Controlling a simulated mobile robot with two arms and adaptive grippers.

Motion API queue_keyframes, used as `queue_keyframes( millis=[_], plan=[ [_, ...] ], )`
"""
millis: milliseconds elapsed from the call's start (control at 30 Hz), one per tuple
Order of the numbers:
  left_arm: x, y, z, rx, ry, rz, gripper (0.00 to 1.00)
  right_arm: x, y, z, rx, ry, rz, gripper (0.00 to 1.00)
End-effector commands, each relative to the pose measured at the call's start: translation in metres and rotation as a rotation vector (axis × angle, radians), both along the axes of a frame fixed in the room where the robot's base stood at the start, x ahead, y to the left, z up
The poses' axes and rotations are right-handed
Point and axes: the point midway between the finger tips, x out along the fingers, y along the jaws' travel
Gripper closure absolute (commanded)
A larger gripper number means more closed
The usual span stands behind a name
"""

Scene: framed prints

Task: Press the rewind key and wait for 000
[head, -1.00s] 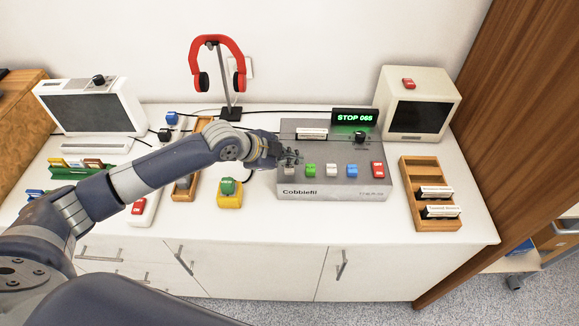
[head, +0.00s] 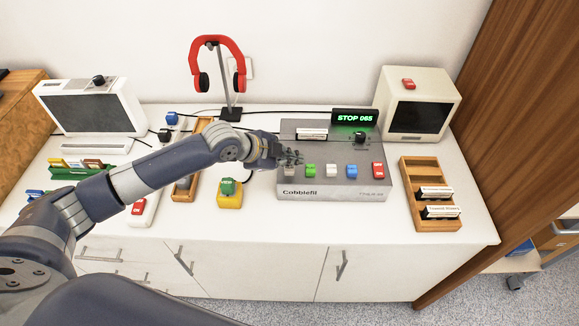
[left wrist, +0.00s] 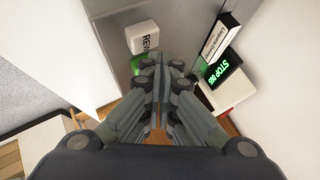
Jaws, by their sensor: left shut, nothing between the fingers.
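The grey tape deck (head: 335,194) stands on the white counter with a row of coloured keys along its front. Its display (head: 354,117) glows green and reads STOP 065; it also shows in the left wrist view (left wrist: 223,72). The white rewind key (head: 290,171), at the row's left end, carries the letters "REW" in the left wrist view (left wrist: 145,37). My left gripper (head: 294,158) is shut and empty, its fingertips just above and behind that key in the head view. I cannot tell whether they touch it. My right gripper is out of view.
Green (head: 310,170), white (head: 331,170), blue (head: 352,171) and red (head: 378,170) keys sit to the right of the rewind key. A yellow block (head: 229,198) stands left of the deck, a wooden rack (head: 418,172) right of it. Red headphones (head: 217,45) hang behind.

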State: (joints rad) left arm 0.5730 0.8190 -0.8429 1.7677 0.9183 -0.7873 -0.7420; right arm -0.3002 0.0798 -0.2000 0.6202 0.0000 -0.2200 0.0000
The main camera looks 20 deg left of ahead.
Motion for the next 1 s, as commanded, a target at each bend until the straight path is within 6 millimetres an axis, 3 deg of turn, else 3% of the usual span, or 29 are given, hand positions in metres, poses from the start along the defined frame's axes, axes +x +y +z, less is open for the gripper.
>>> queue_keyframes(
  millis=[1000],
  plan=[
    [0.0,0.0,-0.013,0.0,0.001,-0.001,1.0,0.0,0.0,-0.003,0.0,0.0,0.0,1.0]
  ],
)
